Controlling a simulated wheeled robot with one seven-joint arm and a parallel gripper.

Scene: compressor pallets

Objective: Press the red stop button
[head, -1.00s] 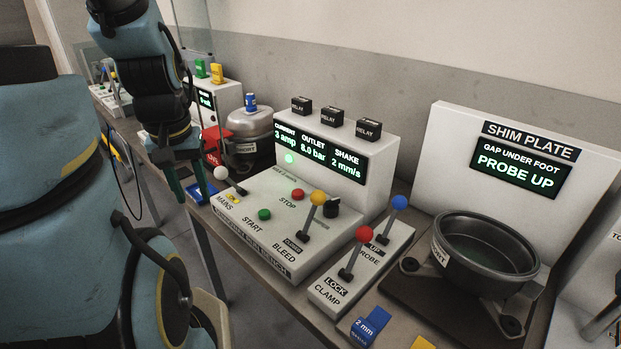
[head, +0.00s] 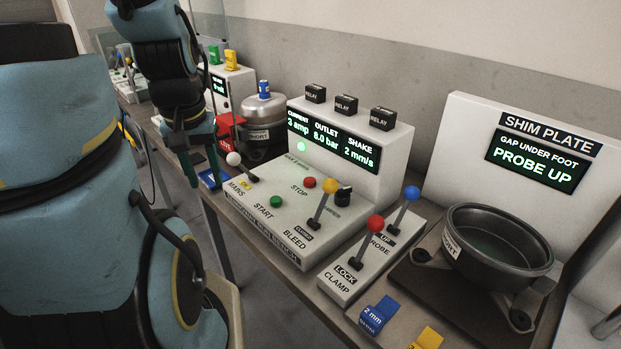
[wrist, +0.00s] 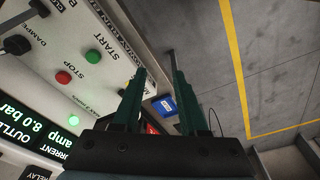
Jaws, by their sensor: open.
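The red stop button (head: 309,183) stands on the sloped top of the white bench console (head: 262,215), behind and right of the green start button (head: 276,202). In the wrist view the red button (wrist: 63,77) is left of my fingers and nothing covers it. My gripper (head: 208,178) is open and empty, with dark green fingers pointing down. It hangs at the left end of the console, left of the white-knobbed mains lever (head: 234,159) and apart from the stop button. The fingers also show in the wrist view (wrist: 157,66).
The yellow-knobbed bleed lever (head: 329,187) and a black knob (head: 343,194) stand right of the button. The display (head: 330,143) reads 3 amp, 8.0 bar, 2 mm/s, with a green lamp (head: 301,147) lit.

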